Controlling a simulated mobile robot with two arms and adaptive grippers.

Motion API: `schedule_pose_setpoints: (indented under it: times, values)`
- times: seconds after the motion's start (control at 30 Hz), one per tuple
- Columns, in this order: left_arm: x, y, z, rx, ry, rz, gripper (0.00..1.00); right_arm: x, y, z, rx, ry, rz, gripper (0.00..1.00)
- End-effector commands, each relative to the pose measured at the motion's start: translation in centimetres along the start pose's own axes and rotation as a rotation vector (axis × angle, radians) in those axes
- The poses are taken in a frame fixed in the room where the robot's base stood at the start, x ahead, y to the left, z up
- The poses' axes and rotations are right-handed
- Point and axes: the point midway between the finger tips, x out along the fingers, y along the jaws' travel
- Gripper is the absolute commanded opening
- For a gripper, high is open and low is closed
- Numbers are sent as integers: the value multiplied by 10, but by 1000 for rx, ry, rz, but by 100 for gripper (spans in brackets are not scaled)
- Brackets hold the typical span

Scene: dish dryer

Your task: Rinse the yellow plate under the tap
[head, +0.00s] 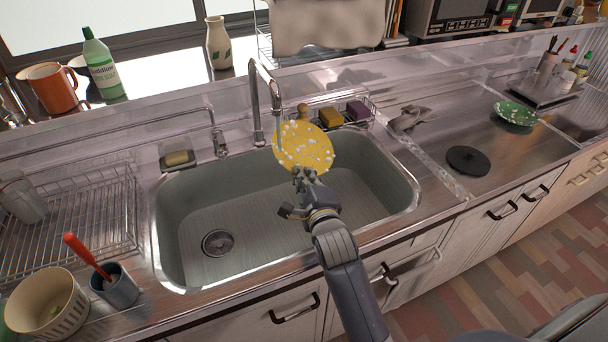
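The yellow plate (305,149) is tilted up above the back of the sink (170,235), with white foam-like spots over its face. My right gripper (301,173) is shut on the plate's lower edge and holds it clear of the basin. The chrome tap (255,95) arches from the back rim. My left gripper is not in view.
A wire rack (85,215) with a glass stands left of the sink. A bowl (47,305) and a cup (117,287) with a red-handled tool are at front left. Sponges (330,116) sit behind the plate. A black disc (468,160) and green plate (516,113) lie right.

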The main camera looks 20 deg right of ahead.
Motion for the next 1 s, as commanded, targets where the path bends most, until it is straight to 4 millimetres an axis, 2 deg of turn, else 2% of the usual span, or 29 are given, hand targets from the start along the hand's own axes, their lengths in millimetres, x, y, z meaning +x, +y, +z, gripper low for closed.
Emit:
schedule_pose_setpoints:
  times: [0.6,1.0]
  values:
    - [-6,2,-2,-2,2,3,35,6,-6,-9,0,-1,-3,0]
    - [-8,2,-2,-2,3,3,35,3,-4,-4,2,-1,-3,0]
